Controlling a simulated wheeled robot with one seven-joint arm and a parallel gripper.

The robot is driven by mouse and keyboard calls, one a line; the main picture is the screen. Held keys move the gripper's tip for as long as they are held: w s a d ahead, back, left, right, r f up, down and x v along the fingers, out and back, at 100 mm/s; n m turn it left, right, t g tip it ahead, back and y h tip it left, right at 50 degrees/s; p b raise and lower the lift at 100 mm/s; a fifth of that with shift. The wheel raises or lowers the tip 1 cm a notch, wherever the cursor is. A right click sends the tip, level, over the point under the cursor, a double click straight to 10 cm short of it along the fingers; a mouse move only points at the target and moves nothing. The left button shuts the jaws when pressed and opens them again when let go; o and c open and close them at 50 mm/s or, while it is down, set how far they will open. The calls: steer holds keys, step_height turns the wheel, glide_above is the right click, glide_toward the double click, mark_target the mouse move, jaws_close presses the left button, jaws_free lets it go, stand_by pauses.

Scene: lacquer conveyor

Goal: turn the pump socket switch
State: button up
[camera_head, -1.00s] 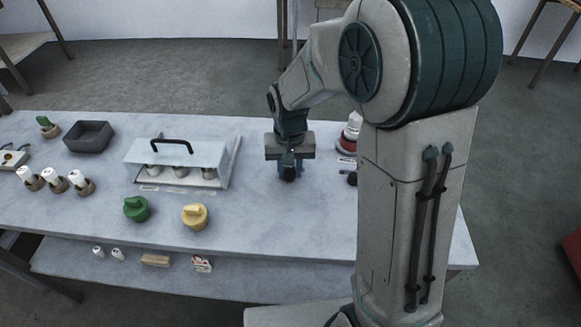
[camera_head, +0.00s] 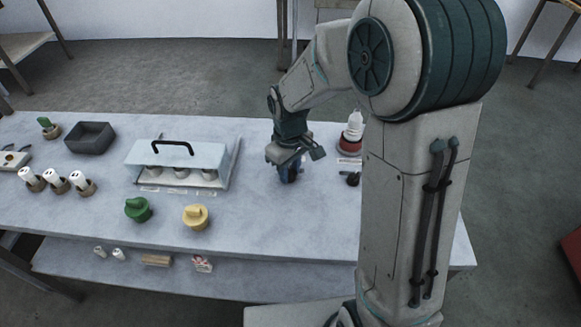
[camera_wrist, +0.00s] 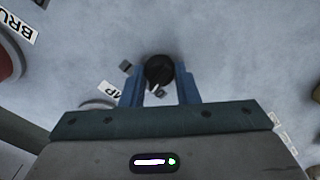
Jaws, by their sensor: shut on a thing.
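The pump socket switch is a round black knob (camera_wrist: 158,70) with a short white mark, upper middle of the wrist view. My gripper (camera_wrist: 160,88) has its two blue fingers on either side of the knob and is shut on it. A white label (camera_wrist: 110,93) ending in "MP" lies beside the left finger, partly hidden. In the head view my gripper (camera_head: 290,172) points down at the table, its body twisted at an angle. It hides the knob there.
A white bottle (camera_head: 354,126) on a red base and a small black object (camera_head: 351,179) stand right of my gripper. A white box (camera_head: 178,155) with a black handle is to the left. A dark tray (camera_head: 90,138) is further left.

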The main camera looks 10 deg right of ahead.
steer(key=shift+n+p, duration=0.35)
steer(key=shift+n, duration=1.25)
steer(key=o, duration=1)
steer(key=shift+r, duration=0.1)
step_height(320, 180, up, 14)
steer(key=shift+f+p, duration=0.15)
steer(key=shift+p, duration=0.2)
